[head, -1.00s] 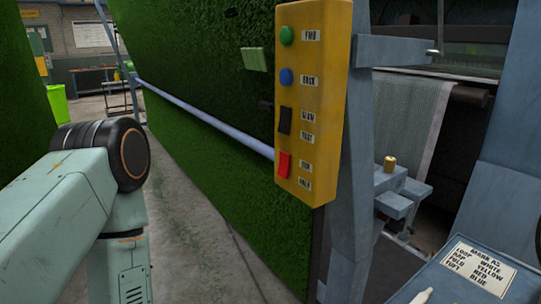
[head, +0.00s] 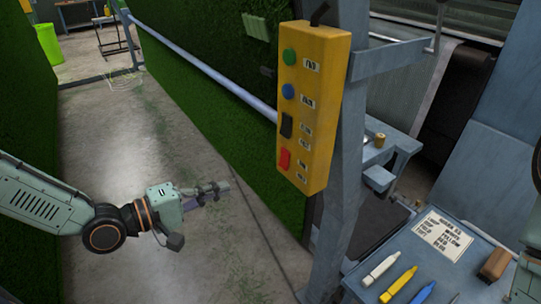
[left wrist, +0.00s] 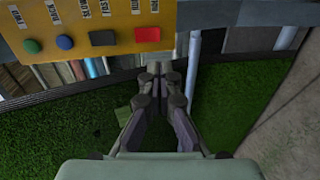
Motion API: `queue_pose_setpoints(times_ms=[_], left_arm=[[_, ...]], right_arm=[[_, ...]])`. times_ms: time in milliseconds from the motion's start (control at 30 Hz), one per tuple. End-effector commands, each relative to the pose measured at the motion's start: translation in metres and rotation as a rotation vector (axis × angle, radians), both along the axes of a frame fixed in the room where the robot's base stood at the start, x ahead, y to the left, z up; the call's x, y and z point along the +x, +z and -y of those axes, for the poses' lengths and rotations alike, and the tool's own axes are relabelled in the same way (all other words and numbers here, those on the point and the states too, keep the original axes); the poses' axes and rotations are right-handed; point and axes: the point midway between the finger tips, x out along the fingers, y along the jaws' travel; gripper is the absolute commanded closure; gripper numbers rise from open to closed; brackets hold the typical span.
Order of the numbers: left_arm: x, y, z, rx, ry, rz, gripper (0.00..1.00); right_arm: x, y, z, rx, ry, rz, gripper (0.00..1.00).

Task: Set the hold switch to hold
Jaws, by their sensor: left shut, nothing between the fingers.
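The yellow control box (head: 316,120) hangs on a grey post, with a green button, a blue button, a black rocker (head: 287,124) and a red rocker switch (head: 284,160) down its face. The red switch, lowest on the box, has two small labels beside it. I cannot tell which way it is set. In the left wrist view the red switch (left wrist: 147,35) lies just beyond the fingertips. My left gripper (head: 226,187) is shut and empty, left of the box and lower in the picture, apart from it. My right gripper is not in view.
A blue-grey rail (head: 205,68) runs along the green turf wall (head: 190,85) to the box. At lower right a sloped desk holds a label card (head: 443,234), markers (head: 398,284) and a brown block (head: 495,264). The concrete floor (head: 120,190) is clear.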

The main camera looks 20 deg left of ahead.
Motion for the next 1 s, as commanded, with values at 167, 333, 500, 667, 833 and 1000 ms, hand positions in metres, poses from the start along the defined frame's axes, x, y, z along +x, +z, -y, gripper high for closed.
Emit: queue_pose_setpoints(times_ms=[167,333,500,667,833,1000], left_arm=[[0.0,0.006,-0.002,-0.015,0.0,0.01,1.0],[0.0,0.004,-0.001,-0.013,0.0,0.009,1.0],[0.002,0.003,0.001,-0.011,-0.004,0.008,1.0],[0.01,0.0,0.007,-0.01,-0.007,0.007,1.0],[0.02,-0.002,0.016,-0.009,-0.006,0.008,1.0],[0.03,-0.003,0.023,-0.008,-0.006,0.006,1.0]], right_arm=[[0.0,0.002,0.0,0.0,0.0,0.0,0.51],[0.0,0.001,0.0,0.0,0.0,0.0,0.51],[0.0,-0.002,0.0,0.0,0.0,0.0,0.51],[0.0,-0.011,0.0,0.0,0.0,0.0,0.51],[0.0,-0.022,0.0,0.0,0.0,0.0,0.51],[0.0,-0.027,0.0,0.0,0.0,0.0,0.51]])
